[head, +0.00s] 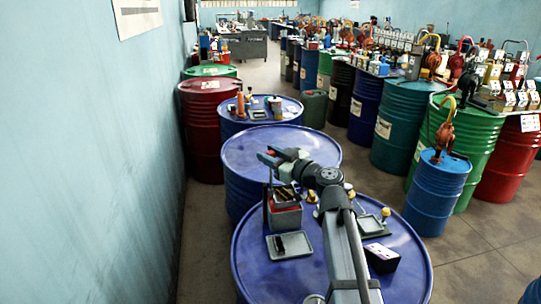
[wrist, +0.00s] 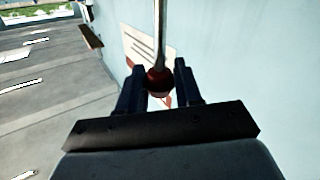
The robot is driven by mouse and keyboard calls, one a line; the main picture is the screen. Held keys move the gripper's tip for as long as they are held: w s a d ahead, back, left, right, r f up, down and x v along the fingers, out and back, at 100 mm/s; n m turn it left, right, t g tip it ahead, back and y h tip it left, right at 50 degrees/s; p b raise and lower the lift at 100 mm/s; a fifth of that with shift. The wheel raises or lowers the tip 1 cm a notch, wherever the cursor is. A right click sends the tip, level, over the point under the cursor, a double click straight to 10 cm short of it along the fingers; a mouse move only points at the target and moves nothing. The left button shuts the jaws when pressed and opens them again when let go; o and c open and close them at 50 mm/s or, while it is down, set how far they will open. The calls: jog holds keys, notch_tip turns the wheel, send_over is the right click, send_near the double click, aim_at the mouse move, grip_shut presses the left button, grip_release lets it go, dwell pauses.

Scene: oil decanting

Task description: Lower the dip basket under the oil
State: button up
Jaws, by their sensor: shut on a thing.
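My gripper (head: 269,157) is above the near blue drum in the head view. In the wrist view my gripper (wrist: 158,82) is shut on a dark red knob (wrist: 158,80) at the end of a metal rod (wrist: 159,35). In the head view a thin rod (head: 269,179) hangs below the fingers, beside a grey box (head: 286,219) with some red on it. Dark parts show at the top of this box. I cannot make out the basket itself, or whether it is inside the box or under oil.
A pale wall (head: 90,170) is at left.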

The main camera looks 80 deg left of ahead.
aim_at(271, 189)
grip_shut()
jog(key=shift+f, duration=3.75)
jog(key=o, duration=0.9)
grip_release()
jog(key=shift+o, duration=0.2)
jog(key=shift+d, duration=0.1)
